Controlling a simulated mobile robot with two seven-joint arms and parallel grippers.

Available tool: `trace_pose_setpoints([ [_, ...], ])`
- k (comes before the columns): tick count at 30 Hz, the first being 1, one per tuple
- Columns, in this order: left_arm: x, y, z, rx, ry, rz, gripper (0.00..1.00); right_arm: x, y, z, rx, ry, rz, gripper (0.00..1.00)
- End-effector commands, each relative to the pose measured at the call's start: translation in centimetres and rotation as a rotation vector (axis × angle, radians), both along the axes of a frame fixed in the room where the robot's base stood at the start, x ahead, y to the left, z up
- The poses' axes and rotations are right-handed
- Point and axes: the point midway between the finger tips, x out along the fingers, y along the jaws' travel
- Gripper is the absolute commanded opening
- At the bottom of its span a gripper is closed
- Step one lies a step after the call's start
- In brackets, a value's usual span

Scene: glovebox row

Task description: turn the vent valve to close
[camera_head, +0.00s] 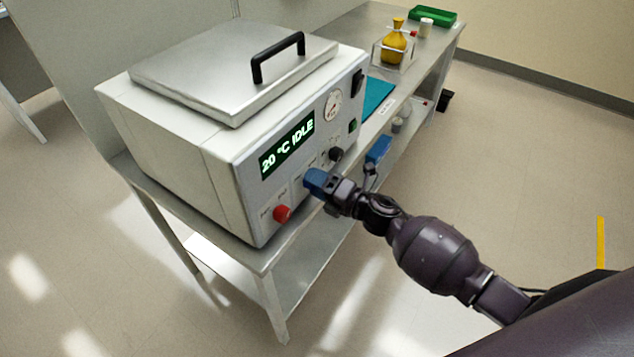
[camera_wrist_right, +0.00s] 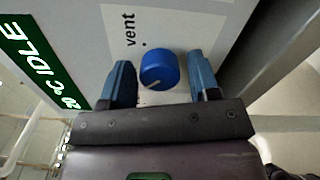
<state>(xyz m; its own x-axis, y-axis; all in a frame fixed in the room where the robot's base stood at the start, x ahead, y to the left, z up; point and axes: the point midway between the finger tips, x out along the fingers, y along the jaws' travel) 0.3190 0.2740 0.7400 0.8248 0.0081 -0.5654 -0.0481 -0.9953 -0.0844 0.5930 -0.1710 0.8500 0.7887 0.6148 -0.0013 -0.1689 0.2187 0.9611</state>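The vent valve is a round blue knob (camera_wrist_right: 160,68) on the front panel of a white bench unit (camera_head: 185,140). A short pale line marks its face, and the printed word "vent" stands beside it in the wrist view. In the head view my right gripper (camera_head: 314,180) is at the panel and hides the knob. In the wrist view the blue fingers of this gripper (camera_wrist_right: 160,78) stand open on either side of the knob, with a narrow gap visible at each side. My left gripper is not in view.
A red knob (camera_head: 282,213), a black knob (camera_head: 336,154) and a gauge (camera_head: 333,105) are close by on the panel. The display (camera_head: 287,145) reads "20 °C IDLE". A yellow flask (camera_head: 394,46) and a green tray (camera_head: 432,16) stand farther along the bench.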

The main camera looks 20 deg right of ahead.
Motion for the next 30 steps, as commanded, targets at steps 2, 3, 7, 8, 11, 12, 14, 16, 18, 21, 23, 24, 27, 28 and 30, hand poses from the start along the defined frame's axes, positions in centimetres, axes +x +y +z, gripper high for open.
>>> trace_pose_setpoints([
  [2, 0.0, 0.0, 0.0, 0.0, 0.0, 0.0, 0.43, 0.0, 0.0, 0.0, 0.001, 0.001, 0.0, 0.65],
  [3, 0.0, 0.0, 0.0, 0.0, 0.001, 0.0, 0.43, 0.0, 0.0, 0.0, 0.001, 0.001, 0.0, 0.65],
  [7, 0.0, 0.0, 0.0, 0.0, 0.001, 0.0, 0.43, 0.0, 0.0, 0.0, 0.002, 0.0, 0.0, 0.65],
  [8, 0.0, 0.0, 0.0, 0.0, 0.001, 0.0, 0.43, 0.0, 0.0, 0.0, 0.002, 0.0, 0.0, 0.65],
  [11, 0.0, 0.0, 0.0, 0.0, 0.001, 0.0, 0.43, -0.2, -0.1, 0.0, 0.002, 0.001, 0.0, 0.65],
  [12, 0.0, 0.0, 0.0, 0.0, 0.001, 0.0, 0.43, -0.4, -0.3, 0.0, 0.002, 0.002, 0.0, 0.65],
  [14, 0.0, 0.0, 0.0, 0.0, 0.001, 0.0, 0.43, -0.8, -0.6, 0.0, 0.003, 0.002, -0.001, 0.65],
  [16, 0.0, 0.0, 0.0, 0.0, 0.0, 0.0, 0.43, -1.6, -1.2, 0.0, 0.002, 0.003, 0.0, 0.65],
  [18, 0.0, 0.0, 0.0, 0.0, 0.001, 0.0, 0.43, -2.6, -2.0, 0.0, 0.001, 0.002, 0.001, 0.65],
  [21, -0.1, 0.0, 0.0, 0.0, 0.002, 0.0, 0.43, -4.1, -3.2, -0.1, 0.001, 0.003, -0.002, 0.65],
  [23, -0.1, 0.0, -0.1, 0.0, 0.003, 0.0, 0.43, -4.9, -3.8, -0.1, 0.0, 0.004, -0.001, 0.65],
  [24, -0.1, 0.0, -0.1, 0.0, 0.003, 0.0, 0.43, -5.5, -4.3, -0.1, 0.001, 0.003, -0.001, 0.65],
  [27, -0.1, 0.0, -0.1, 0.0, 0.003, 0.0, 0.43, -6.7, -5.2, 0.0, 0.002, 0.003, 0.0, 0.65],
  [28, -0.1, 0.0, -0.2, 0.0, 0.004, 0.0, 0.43, -7.0, -5.4, -0.1, 0.002, 0.003, 0.0, 0.65],
  [30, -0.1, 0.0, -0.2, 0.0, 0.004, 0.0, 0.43, -7.6, -6.0, -0.1, 0.001, 0.002, -0.001, 0.65],
])
